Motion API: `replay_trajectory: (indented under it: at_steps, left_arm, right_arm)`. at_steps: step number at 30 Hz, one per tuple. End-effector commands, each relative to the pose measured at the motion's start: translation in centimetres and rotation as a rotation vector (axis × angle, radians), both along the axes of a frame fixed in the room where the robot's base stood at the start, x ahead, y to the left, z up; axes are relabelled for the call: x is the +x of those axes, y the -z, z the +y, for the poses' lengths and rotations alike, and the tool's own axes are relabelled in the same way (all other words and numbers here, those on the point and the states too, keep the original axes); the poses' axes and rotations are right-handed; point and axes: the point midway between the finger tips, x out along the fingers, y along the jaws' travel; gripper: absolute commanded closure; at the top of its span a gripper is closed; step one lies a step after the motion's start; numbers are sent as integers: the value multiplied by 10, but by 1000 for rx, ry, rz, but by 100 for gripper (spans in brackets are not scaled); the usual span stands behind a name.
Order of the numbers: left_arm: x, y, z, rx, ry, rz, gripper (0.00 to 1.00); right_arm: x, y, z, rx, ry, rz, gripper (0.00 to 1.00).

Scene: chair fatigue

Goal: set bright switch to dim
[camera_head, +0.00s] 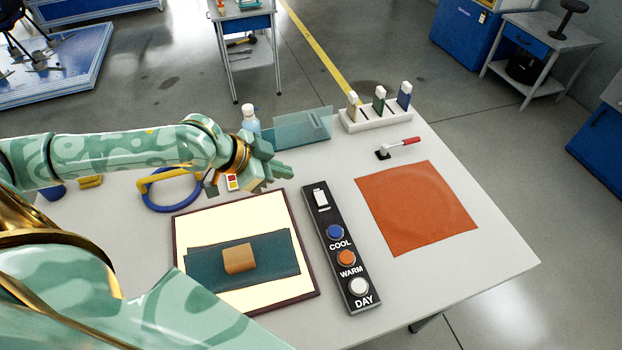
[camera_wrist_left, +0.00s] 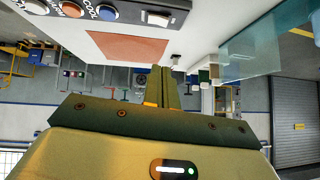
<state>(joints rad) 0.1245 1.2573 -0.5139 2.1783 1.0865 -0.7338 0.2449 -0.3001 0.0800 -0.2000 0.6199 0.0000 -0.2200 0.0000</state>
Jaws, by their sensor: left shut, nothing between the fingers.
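A black control panel (camera_head: 341,245) lies on the table right of the framed light board. At its far end is a white rocker switch (camera_head: 321,198); its label is too small to read. Below it are a blue COOL button (camera_head: 335,232), an orange WARM button (camera_head: 346,258) and a white DAY button (camera_head: 359,287). The left wrist view shows the panel upside down at upper left, with the white switch (camera_wrist_left: 156,19). My left gripper (camera_head: 286,171) is shut and empty, above the table to the left of and beyond the switch, apart from it. My right gripper is not in view.
The light board (camera_head: 308,263) holds a dark cloth (camera_head: 200,271) and a tan block (camera_head: 239,258). An orange cloth (camera_head: 416,207) lies right of the panel. A clear teal screen (camera_head: 303,126), a bottle (camera_head: 250,118) and a rack (camera_head: 377,119) stand at the back.

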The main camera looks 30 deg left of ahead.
Motion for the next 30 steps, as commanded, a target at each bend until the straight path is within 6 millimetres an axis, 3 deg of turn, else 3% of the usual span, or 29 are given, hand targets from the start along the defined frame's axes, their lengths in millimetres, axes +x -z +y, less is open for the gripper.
replay_trajectory:
  at_steps: [11, 24, 30]
  left_arm:
    - [9, 11, -6, -4, -2, -1, 100]
    - [61, 76, -43, -3, 0, 1, 100]
    - [61, 104, -38, 0, 0, 2, 100]
  right_arm:
    - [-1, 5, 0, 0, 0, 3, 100]
    - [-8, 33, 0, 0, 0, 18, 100]
    - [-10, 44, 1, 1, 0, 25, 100]
